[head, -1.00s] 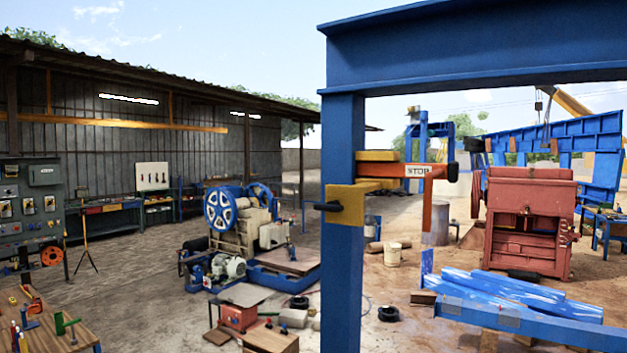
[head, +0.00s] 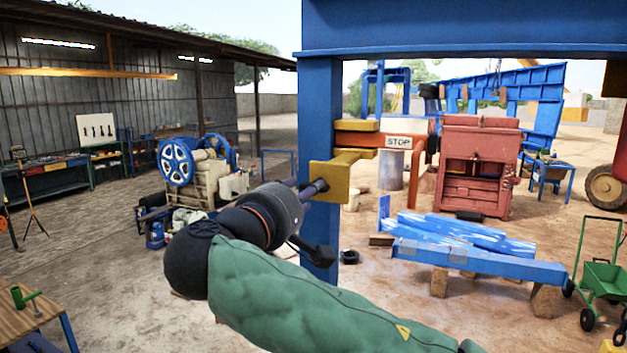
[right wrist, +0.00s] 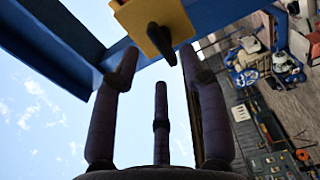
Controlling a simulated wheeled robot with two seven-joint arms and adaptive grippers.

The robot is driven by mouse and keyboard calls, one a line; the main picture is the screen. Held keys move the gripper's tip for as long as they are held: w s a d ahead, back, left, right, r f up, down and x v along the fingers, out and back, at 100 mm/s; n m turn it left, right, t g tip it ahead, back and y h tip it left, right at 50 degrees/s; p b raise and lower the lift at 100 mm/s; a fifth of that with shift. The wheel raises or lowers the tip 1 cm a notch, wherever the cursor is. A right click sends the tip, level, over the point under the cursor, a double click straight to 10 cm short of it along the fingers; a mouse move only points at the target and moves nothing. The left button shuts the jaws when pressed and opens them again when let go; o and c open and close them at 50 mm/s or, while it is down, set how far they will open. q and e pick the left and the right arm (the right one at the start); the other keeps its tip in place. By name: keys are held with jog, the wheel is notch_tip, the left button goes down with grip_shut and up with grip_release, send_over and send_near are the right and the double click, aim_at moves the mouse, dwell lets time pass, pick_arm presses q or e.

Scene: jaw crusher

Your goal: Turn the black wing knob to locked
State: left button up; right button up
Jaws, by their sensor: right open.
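The black wing knob (right wrist: 160,40) sits on a yellow block (right wrist: 145,14) in the right wrist view; its wing slants from upper left to lower right. The yellow block (head: 329,180) is fixed on a blue post (head: 322,110) in the head view. My right gripper (head: 316,215) is in front of the block, so the knob cannot be clearly told from the fingers there. In the right wrist view, the right gripper's (right wrist: 157,68) fingers are spread and empty, with the knob just beyond the tips, apart from them. My left gripper is not in view.
A blue overhead beam (head: 450,30) joins the post above. Blue beams (head: 480,255) lie low behind on the right, and a green hand cart (head: 603,278) stands at the right edge.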

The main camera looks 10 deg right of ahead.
jog(key=p+x, duration=0.1)
jog(key=x, duration=0.5)
jog(key=shift+s, duration=0.1)
grip_shut()
